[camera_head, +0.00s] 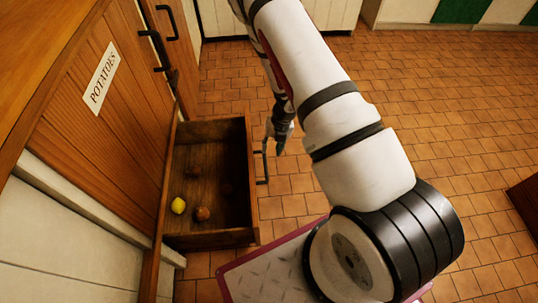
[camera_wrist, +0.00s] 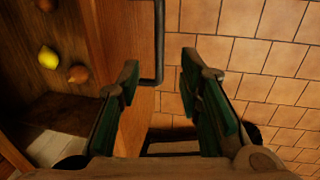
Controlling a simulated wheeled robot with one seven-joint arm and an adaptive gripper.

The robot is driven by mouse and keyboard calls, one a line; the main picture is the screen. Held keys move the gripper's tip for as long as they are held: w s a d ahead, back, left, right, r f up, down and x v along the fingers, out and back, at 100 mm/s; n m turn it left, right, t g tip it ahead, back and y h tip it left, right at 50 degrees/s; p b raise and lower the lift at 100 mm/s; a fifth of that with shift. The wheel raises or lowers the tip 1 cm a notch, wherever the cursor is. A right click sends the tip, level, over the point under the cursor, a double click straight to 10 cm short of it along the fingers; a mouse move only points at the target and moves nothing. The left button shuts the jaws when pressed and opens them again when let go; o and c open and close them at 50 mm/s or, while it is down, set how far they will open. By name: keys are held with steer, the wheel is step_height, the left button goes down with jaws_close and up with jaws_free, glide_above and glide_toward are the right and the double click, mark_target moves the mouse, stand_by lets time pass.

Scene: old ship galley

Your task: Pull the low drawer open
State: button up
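The low wooden drawer (camera_head: 212,239) stands well out from the cabinet, with its inside in view. Its dark bar handle (camera_head: 266,166) is on the outer face. In the wrist view the handle (camera_wrist: 160,45) lies between the lines of my two fingers, near their tips, with gaps on both sides. My gripper (camera_head: 280,148) is open and empty, just outside the drawer front by the handle. The wrist view shows the green-padded fingers of my gripper (camera_wrist: 159,72) spread apart. The drawer front (camera_wrist: 121,40) is beside the left finger.
A yellow lemon (camera_head: 178,205) and several round brown items, one of them near the lemon (camera_head: 202,214), lie in the drawer. A cabinet panel labelled POTATOES (camera_head: 100,78) rises to the left.

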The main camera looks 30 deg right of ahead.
steer(key=shift+s+d+r, duration=0.1)
steer(key=shift+d+r, duration=0.05)
steer(key=shift+r, duration=0.45)
steer(key=shift+d+r, duration=0.1)
steer(key=shift+r, duration=0.5)
